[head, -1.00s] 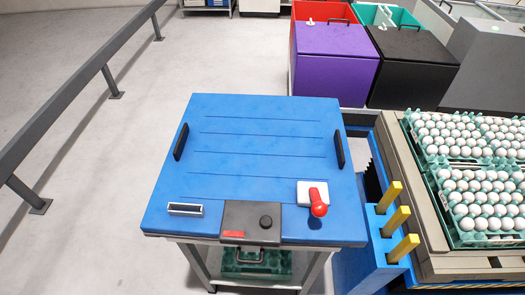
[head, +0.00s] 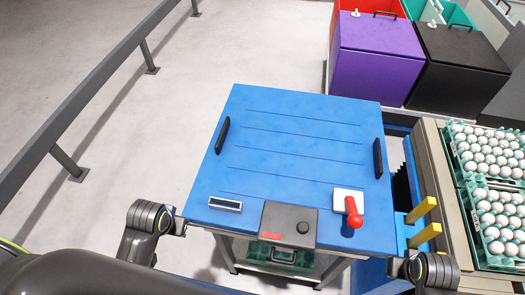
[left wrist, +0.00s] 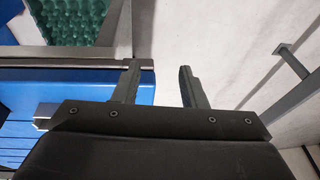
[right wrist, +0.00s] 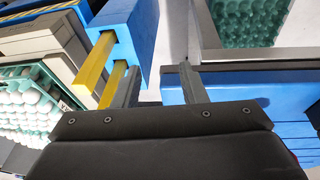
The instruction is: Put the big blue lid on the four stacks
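The big blue lid (head: 290,150) lies flat on top of a metal table in the head view, with a black handle (head: 222,135) on its left side and another (head: 378,158) on its right side. My left gripper (head: 182,222) is beside the lid's near left corner, open and empty; its fingers (left wrist: 158,80) stand apart in the left wrist view. My right gripper (head: 408,256) is near the lid's near right corner, also open; its fingers (right wrist: 158,76) hold nothing. Egg stacks (head: 490,195) with white eggs in green trays show at the right, partly cut off.
A black box (head: 288,226), a red-knobbed lever (head: 353,212) and a small grey holder (head: 225,204) sit at the lid's near edge. Yellow posts (head: 424,236) rise beside my right gripper. Purple (head: 375,65) and black (head: 460,65) bins stand behind. Floor at left is clear up to a rail (head: 90,105).

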